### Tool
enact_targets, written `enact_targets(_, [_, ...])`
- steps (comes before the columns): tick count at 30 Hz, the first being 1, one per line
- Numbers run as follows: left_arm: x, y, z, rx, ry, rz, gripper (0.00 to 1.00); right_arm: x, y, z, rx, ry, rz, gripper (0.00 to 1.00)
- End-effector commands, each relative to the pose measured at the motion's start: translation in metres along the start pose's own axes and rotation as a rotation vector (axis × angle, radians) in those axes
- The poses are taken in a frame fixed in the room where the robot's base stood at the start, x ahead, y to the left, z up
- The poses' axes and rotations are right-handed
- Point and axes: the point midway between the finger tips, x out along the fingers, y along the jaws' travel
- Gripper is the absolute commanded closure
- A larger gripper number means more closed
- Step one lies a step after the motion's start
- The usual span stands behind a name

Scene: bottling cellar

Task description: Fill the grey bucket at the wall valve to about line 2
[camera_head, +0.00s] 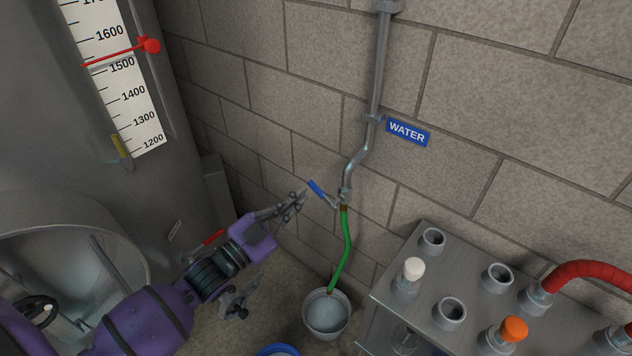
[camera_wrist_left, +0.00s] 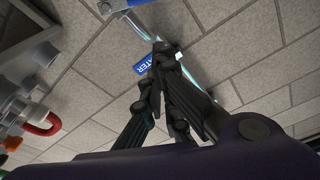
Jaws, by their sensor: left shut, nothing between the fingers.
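The grey bucket (camera_head: 325,316) stands on the floor by the wall; pale water seems to show inside, but no line marks can be read. A green hose (camera_head: 347,245) hangs from the wall valve (camera_head: 343,201), its lower end at the bucket's mouth. The valve's blue lever (camera_head: 317,188) points up and left, away from the pipe. My left gripper (camera_head: 303,196) is shut and empty, close to the lever's left end; contact cannot be told. In the left wrist view the gripper (camera_wrist_left: 162,48) shows with the blue lever (camera_wrist_left: 137,3) beyond its fingertips. My right gripper is out of view.
A steel bench (camera_head: 395,290) with pipe sockets and a red hose (camera_head: 590,270) stands right of the bucket. A large tank (camera_head: 70,130) with a scale fills the left. A blue bucket (camera_head: 277,350) shows at the bottom edge. A WATER sign (camera_head: 408,132) is on the wall.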

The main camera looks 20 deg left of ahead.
Motion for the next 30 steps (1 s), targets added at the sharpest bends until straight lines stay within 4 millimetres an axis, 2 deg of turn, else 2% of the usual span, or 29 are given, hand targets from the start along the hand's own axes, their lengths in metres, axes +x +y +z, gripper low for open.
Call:
enact_targets(5, [0.028,-0.001,-0.003,0.001,0.005,-0.001,1.0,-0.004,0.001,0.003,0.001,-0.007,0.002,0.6])
enact_targets(15, [0.1,-0.001,-0.003,0.001,0.003,-0.001,1.0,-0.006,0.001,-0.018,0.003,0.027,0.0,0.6])
enact_targets(18, [0.09,0.0,0.018,0.001,-0.007,0.001,1.0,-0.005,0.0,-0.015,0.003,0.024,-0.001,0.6])
enact_targets(21, [0.086,0.0,0.029,0.001,-0.004,0.0,1.0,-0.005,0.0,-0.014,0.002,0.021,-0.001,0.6])
enact_targets(30, [0.083,0.0,0.038,0.001,-0.001,0.0,1.0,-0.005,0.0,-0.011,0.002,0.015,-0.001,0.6])
